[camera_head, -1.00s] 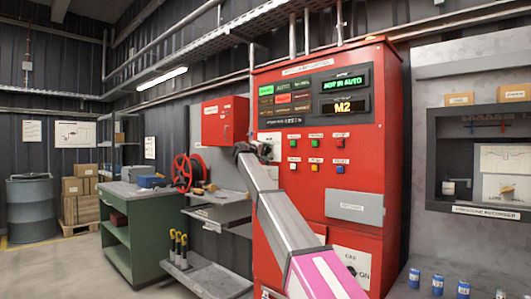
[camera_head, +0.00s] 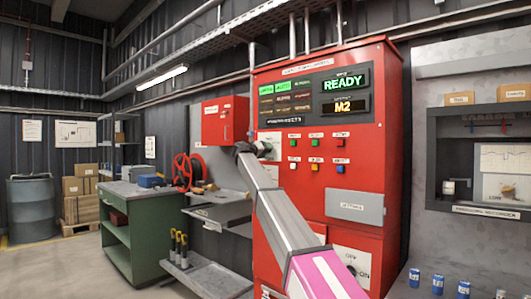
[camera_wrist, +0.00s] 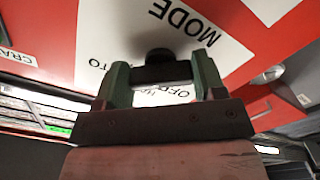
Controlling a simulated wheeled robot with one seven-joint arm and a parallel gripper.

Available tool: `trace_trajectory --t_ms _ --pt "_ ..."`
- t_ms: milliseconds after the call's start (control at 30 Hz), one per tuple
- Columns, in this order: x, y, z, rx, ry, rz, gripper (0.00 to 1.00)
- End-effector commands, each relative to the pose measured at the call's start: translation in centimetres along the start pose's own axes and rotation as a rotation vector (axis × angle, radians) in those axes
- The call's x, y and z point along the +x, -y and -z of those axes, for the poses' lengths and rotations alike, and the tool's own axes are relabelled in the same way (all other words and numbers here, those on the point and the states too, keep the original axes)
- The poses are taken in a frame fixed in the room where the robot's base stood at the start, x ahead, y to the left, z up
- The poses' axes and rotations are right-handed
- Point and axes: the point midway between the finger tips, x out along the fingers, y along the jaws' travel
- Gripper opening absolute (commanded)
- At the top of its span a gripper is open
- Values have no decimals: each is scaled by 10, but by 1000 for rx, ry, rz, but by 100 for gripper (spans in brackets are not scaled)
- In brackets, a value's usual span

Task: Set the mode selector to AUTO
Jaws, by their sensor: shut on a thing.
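The red pump control cabinet (camera_head: 310,205) stands at the centre right. Its upper display (camera_head: 345,83) reads READY in green and the lower one reads M2. Green AUTO text is lit on the lamp panel (camera_head: 287,97). My gripper (camera_wrist: 161,78) is shut on the black mode selector knob (camera_wrist: 160,57), below the MODE label (camera_wrist: 188,20) in the wrist view. In the head view my gripper (camera_head: 265,149) is at the left of the cabinet face, largely hiding the knob. The fingers partly cover the white position plate, so the pointer's exact angle cannot be told.
Several coloured buttons (camera_head: 316,152) sit right of my gripper. A small red box (camera_head: 224,120) and red hose reel (camera_head: 186,170) are to the left. A green workbench (camera_head: 130,225) stands further left. Open floor lies at the lower left.

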Motion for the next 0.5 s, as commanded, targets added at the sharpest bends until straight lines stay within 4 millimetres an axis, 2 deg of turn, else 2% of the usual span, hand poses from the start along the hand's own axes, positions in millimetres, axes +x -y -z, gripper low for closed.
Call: trace_trajectory --t_ms 300,333,400,500 --pt "-1 0 -3 1 4 1 40" --pt "-1 0 -3 1 4 1 67" --pt "-1 0 -2 1 4 1 89" --pt "-1 0 -2 1 3 1 89"
